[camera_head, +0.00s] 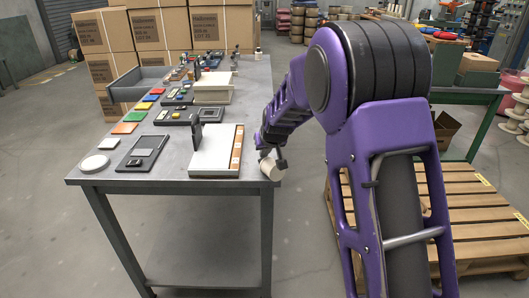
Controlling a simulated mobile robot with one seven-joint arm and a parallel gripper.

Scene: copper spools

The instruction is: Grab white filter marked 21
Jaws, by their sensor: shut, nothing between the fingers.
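My gripper (274,160) is at the right edge of the grey table (220,189), at the end of my purple arm. It is shut and holds nothing. A small white cylinder (271,171) is right by the fingertips, over the table's right edge; whether they touch it cannot be told. It may be the white filter, but no number can be read on it.
A white board (213,152) with an upright dark piece lies left of my gripper. A dark tray (143,151), coloured squares and small parts cover the table's left side. Cardboard boxes (133,28) stand behind. A wooden pallet (470,203) lies on the floor at right.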

